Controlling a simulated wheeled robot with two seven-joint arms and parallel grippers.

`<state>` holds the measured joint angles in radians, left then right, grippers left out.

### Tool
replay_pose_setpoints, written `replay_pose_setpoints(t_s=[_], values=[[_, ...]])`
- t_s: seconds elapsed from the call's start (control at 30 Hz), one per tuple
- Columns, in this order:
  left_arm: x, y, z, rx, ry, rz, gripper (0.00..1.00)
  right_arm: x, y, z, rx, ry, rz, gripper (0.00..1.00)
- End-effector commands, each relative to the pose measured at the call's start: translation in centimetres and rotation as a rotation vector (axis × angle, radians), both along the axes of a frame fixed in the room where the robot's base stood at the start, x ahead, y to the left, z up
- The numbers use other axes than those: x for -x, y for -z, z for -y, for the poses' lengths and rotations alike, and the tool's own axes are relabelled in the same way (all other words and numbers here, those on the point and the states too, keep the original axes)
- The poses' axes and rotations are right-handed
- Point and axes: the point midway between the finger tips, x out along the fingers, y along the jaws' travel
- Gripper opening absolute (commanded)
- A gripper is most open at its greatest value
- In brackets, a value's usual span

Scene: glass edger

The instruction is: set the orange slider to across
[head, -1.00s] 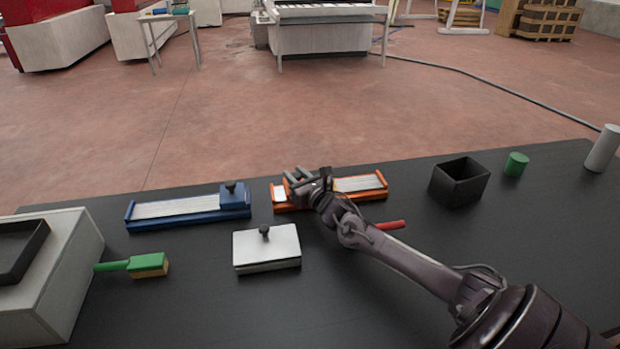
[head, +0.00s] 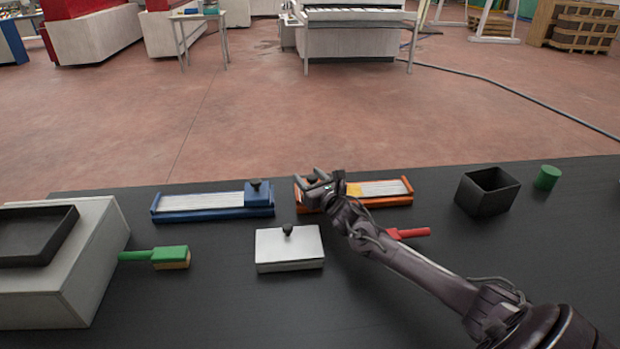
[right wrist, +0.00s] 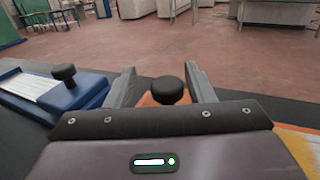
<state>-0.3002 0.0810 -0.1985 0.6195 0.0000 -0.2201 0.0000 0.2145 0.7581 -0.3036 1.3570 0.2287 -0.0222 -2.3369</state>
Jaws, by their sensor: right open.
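The orange slider's track (head: 404,199) lies at the middle back of the black table. Its orange block shows at the track's left end, partly behind my gripper, and its black knob (right wrist: 170,90) shows in the right wrist view. My right gripper (head: 313,180) is at the left end of the track. In the right wrist view its fingers (right wrist: 160,85) are open, one on each side of the knob with gaps. A yellow patch (head: 354,189) shows on the track just right of the gripper. My left gripper is not in view.
A blue slider (head: 205,202) lies to the left. A white knobbed block (head: 289,248), a green brush (head: 168,255) and a red-handled item (head: 410,233) lie nearer. A black open box (head: 488,193) and a green cylinder (head: 546,177) stand right.

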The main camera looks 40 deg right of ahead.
Motion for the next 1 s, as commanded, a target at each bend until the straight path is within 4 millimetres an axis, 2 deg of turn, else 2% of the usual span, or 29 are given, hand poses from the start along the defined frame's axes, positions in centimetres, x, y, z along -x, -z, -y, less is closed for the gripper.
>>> replay_pose_setpoints(t_s=[0.2, 0.5, 0.7, 1.0], values=[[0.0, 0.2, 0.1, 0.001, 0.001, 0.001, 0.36, 0.8, 0.1, 0.0, 0.002, 0.002, -0.001, 0.49], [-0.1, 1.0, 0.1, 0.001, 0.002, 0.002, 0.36, 5.1, 0.3, -0.7, 0.004, -0.003, -0.003, 0.49], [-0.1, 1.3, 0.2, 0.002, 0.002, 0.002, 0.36, 7.0, 0.1, -0.9, 0.002, -0.001, -0.002, 0.49], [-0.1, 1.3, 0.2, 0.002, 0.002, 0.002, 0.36, 7.7, 0.0, -1.0, 0.001, -0.002, 0.0, 0.49]])
